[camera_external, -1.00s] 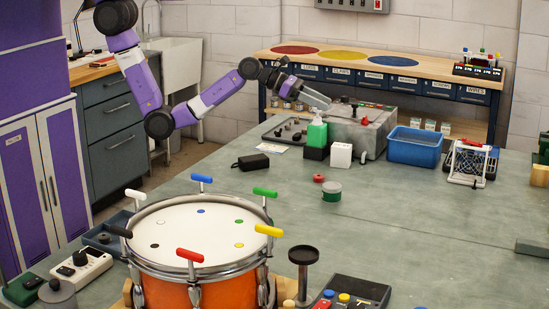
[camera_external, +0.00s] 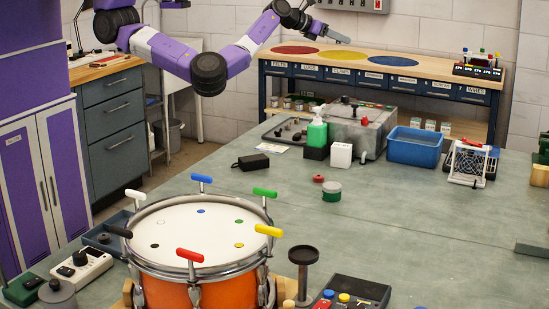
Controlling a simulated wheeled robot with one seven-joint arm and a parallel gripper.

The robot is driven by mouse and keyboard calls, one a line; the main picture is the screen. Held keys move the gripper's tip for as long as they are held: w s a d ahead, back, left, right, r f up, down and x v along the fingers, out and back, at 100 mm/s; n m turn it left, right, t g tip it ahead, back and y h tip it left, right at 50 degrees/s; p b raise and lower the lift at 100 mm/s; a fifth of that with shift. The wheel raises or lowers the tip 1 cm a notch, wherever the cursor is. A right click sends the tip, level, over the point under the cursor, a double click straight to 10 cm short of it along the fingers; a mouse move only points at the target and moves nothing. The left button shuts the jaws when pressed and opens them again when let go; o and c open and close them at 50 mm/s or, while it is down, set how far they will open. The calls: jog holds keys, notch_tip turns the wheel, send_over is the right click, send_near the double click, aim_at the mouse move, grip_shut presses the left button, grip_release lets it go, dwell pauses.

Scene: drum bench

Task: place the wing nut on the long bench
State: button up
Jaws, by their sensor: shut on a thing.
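The long bench (camera_external: 440,72) stands along the back wall, with a wooden top, labelled blue drawers and red, yellow and blue discs on top. My gripper (camera_external: 343,40) is raised above the level of the bench top, in the picture over the yellow disc (camera_external: 342,56). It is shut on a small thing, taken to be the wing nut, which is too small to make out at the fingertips. How far the gripper is from the bench in depth cannot be told.
The grey-green table in front holds an orange drum (camera_external: 195,270) with coloured handles, a grey box (camera_external: 362,130), a blue bin (camera_external: 415,147) and a green bottle (camera_external: 317,131). A button rack (camera_external: 479,64) stands at the bench's right end. A control box hangs on the wall.

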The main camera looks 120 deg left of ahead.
jog(key=s+a+f+n+g+y+b, duration=0.1)
jog(key=s+a+n+g+y+b, duration=0.1)
jog(key=a, duration=0.3)
jog(key=m+t+h+b, duration=0.2)
jog(key=b, duration=0.7)
send_over(370, 175)
notch_tip(370, 175, down, 30)
jog(key=shift+r, duration=0.1)
jog(key=shift+f, duration=2.4)
